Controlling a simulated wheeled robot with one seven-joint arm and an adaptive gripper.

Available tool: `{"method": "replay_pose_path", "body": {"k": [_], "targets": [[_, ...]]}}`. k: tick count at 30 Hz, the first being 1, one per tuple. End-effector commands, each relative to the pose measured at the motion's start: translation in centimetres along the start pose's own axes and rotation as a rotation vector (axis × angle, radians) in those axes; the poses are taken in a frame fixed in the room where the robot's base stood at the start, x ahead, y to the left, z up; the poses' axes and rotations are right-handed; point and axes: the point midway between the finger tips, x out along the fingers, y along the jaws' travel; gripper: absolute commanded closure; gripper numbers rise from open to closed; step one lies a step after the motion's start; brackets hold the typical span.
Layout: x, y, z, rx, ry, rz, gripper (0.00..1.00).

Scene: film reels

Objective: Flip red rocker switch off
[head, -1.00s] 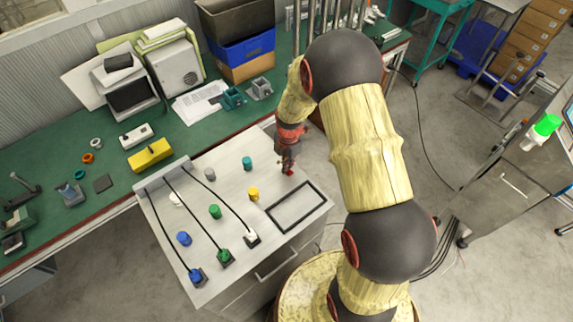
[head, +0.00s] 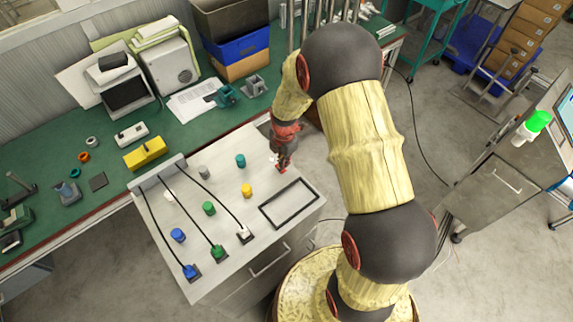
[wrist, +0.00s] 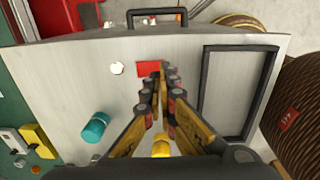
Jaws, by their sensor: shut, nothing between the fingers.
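The red rocker switch (wrist: 147,69) shows in the wrist view as a small red rectangle on the grey panel (wrist: 70,75), left of the black frame. Its rocker position is too small to tell. My gripper (wrist: 160,75) is shut and empty, with its fingertips at the switch's right edge; I cannot tell whether they touch it. In the head view my gripper (head: 283,165) points down at the panel's back right part. There the switch is mostly hidden by the fingers.
Teal (wrist: 95,127) and yellow (wrist: 161,145) knobs stand nearby. The black rectangular frame (head: 288,203) is to the right. Three cables cross the panel's left part. The green workbench (head: 60,155) is behind.

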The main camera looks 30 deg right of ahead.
Motion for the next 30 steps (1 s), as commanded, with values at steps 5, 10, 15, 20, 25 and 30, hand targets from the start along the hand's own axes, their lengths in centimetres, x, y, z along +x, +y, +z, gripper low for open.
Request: {"method": "replay_pose_path", "body": {"k": [5,10,15,20,25,30], "targets": [[-4.3,0.5,-0.6,0.001,-0.003,0.007,1.0],[-7.8,0.0,-0.6,0.001,-0.003,0.007,1.0],[-10.2,-0.3,-0.5,0.001,-0.003,0.007,1.0],[-11.2,-0.5,-0.6,0.001,-0.003,0.005,1.0],[-11.4,-0.5,-0.6,0.001,-0.002,0.005,1.0],[-11.4,-0.5,-0.6,0.001,-0.002,0.005,1.0]]}}
